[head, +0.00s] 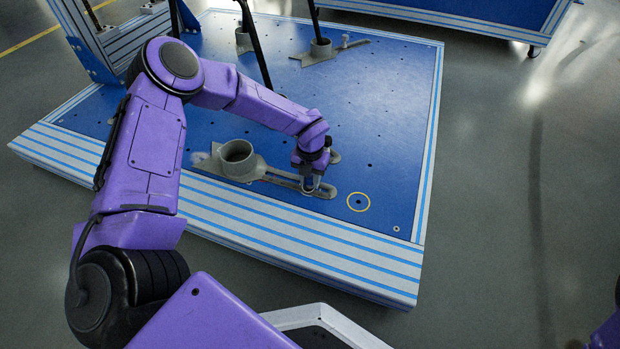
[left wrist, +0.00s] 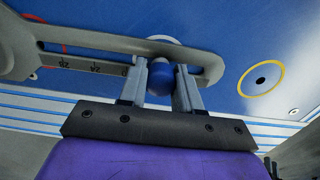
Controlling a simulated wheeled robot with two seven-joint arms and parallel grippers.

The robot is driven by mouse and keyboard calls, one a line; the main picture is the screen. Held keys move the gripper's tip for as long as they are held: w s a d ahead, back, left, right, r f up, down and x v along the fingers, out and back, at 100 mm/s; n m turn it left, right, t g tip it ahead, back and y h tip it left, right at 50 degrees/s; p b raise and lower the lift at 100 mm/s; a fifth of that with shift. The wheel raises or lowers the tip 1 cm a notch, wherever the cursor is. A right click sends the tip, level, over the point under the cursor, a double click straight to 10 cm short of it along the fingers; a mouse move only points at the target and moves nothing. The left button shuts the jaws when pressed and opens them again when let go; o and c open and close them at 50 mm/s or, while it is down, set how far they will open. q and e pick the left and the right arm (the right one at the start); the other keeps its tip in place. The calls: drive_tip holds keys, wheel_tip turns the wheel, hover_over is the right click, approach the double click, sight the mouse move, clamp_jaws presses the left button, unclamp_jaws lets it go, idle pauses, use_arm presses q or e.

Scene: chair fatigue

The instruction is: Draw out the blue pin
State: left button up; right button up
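The blue pin (left wrist: 160,77) shows in the left wrist view as a round blue head at the slotted end of a grey arm (left wrist: 105,50). The pin's shaft is hidden. My right gripper is out of view.
A yellow-ringed hole (head: 358,202) lies right of the slotted foot. A grey round socket (head: 237,153) stands at the foot's left end. Other feet with dark upright poles (head: 319,45) stand farther back. The platform's right side (head: 390,120) is clear.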

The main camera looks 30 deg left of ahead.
use_arm(q)
drive_tip(key=shift+c, duration=0.9)
drive_tip(key=shift+r+p, duration=2.3)
drive_tip(key=shift+r, duration=0.1)
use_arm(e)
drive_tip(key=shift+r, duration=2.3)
use_arm(q)
wheel_tip(320, 180, up, 4)
drive_tip(key=p, duration=0.4)
drive_tip(key=shift+r, duration=0.1)
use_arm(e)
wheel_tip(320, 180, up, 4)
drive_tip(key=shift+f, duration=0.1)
